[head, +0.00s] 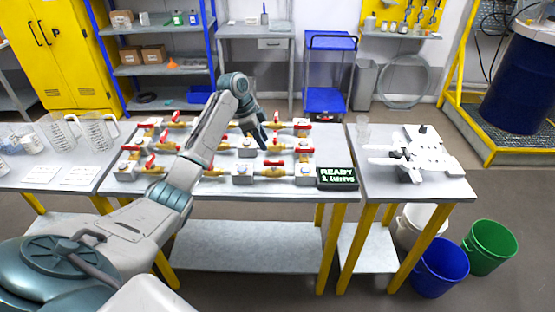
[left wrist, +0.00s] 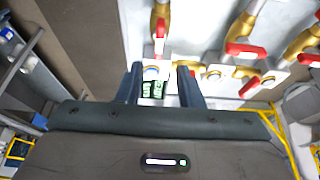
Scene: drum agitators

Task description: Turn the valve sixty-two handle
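Several brass valves with red handles stand in rows on the grey middle table. I cannot read any number, so I cannot tell which one is valve sixty-two. My left gripper (head: 262,142) is over the right half of the rows, close to a red handle (head: 274,162) in the front row. In the left wrist view my left gripper (left wrist: 159,86) has its two fingers apart with nothing held between them. Red handles (left wrist: 245,49) show beyond and to the right of the fingers. My left arm hides part of the valve rows. My right gripper is not in view.
A black display (head: 338,177) reading "READY" and "1 turns" sits at the table's front right corner. Measuring jugs (head: 100,131) stand on the left table. A pale device (head: 420,155) lies on the right table. Blue (head: 439,268) and green buckets (head: 489,248) stand on the floor.

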